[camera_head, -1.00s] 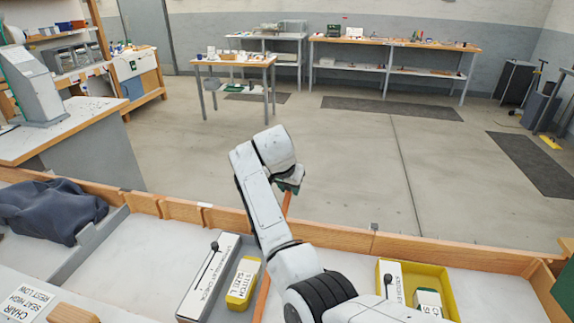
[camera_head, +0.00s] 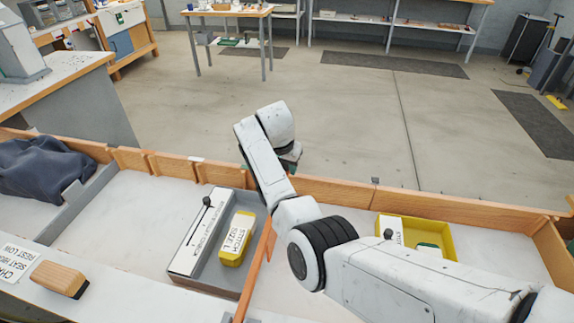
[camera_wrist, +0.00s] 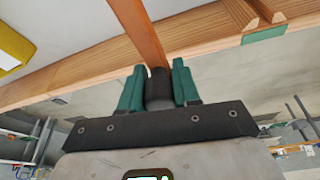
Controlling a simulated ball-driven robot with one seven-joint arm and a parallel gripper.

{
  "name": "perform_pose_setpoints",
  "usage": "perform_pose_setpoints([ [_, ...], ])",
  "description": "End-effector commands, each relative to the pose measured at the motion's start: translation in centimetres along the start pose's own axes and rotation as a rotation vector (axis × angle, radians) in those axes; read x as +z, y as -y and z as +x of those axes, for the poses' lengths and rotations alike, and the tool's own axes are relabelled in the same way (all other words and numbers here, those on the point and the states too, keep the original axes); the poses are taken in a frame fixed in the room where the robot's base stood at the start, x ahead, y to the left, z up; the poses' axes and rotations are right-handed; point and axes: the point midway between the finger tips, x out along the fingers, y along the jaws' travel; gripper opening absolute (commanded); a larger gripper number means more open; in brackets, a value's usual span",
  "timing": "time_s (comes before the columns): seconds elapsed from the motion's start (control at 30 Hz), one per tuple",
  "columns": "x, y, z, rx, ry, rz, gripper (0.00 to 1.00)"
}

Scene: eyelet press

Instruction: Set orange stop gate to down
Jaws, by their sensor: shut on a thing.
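The orange stop gate (camera_head: 256,275) is a slim bar that slopes up toward the wooden rim in the head view; my arm hides its upper end. In the wrist view the orange bar (camera_wrist: 140,30) runs to a dark round grip (camera_wrist: 159,88) at its end. My gripper (camera_wrist: 158,90) has green fingertips, one on each side of this dark grip, shut on it. In the head view my gripper is mostly hidden behind my wrist, close to the rim.
A wooden rim (camera_head: 330,190) runs along the bench's far side. A grey tray with a white card box (camera_head: 201,235) and a yellow stitch-size block (camera_head: 237,240) lies left of the gate. A yellow bin (camera_head: 447,238) stands right. A wooden block (camera_head: 60,279) sits front left.

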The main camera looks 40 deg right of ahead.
Motion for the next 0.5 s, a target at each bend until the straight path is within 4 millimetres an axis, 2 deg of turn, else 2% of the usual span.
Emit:
perform_pose_setpoints([
  [0.03, 0.64, -0.25, 0.92, 0.006, 0.014, -0.004, 0.00],
  [0.1, 0.70, -0.28, 0.99, 0.006, 0.016, -0.005, 0.00],
  [0.13, 0.71, -0.29, 1.01, 0.007, 0.016, -0.005, 0.34],
  [0.37, 0.51, -0.19, 0.71, 0.005, 0.012, -0.003, 0.56],
  [0.5, 0.42, -0.15, 0.57, 0.004, 0.010, -0.003, 0.56],
])
